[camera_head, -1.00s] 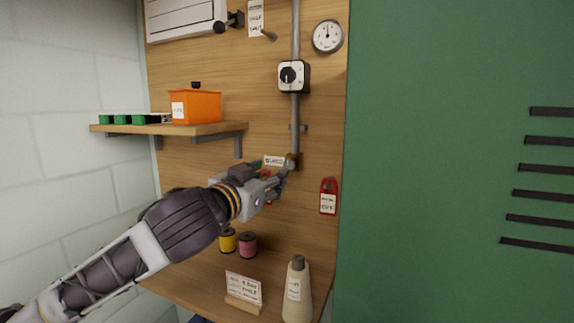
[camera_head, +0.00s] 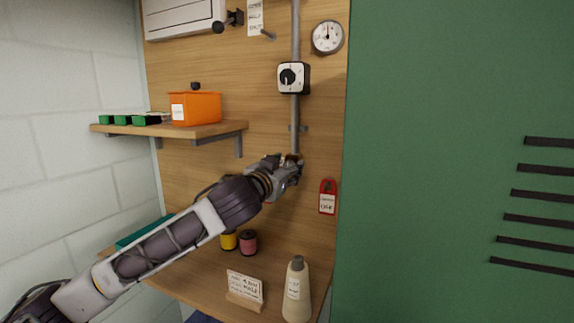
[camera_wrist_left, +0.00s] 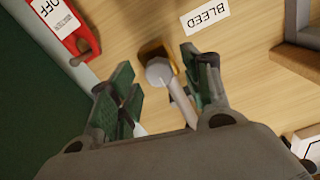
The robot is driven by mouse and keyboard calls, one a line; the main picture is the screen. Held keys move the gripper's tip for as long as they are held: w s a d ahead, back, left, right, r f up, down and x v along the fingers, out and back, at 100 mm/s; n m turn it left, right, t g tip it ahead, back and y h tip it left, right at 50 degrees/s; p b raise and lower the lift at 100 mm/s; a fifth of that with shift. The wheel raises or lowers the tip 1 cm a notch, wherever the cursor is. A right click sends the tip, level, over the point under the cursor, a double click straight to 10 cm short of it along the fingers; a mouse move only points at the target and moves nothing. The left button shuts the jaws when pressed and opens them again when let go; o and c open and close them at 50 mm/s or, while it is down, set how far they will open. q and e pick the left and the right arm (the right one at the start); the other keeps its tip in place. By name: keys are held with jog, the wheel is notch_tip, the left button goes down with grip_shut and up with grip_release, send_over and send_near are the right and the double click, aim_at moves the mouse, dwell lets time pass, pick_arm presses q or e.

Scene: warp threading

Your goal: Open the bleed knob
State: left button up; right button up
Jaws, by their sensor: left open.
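The bleed knob (camera_wrist_left: 160,72) shows in the left wrist view as a grey round head with a pale lever, on a brass fitting (camera_wrist_left: 152,50) at the wooden panel. A label reading BLEED (camera_wrist_left: 206,16) is beside it. My left gripper (camera_wrist_left: 160,95) is open, with its two green-padded fingers on either side of the lever; I cannot tell whether they touch it. In the head view my left gripper (camera_head: 293,168) is at the lower end of the grey pipe (camera_head: 295,120) and hides the knob and label. My right gripper is not in view.
A red OFF tag (camera_head: 327,197) hangs right of the gripper. A gauge (camera_head: 327,37) and a black dial (camera_head: 292,77) are above. A shelf (camera_head: 215,130) with an orange bin (camera_head: 195,107) is left. A bottle (camera_head: 297,290), spools (camera_head: 248,242) and a card (camera_head: 244,287) stand below.

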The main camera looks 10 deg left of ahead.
pick_arm(q)
jog(key=shift+w+d, duration=0.1)
jog(key=shift+w, duration=0.25)
jog(key=shift+c, duration=0.3)
jog(key=c, duration=1)
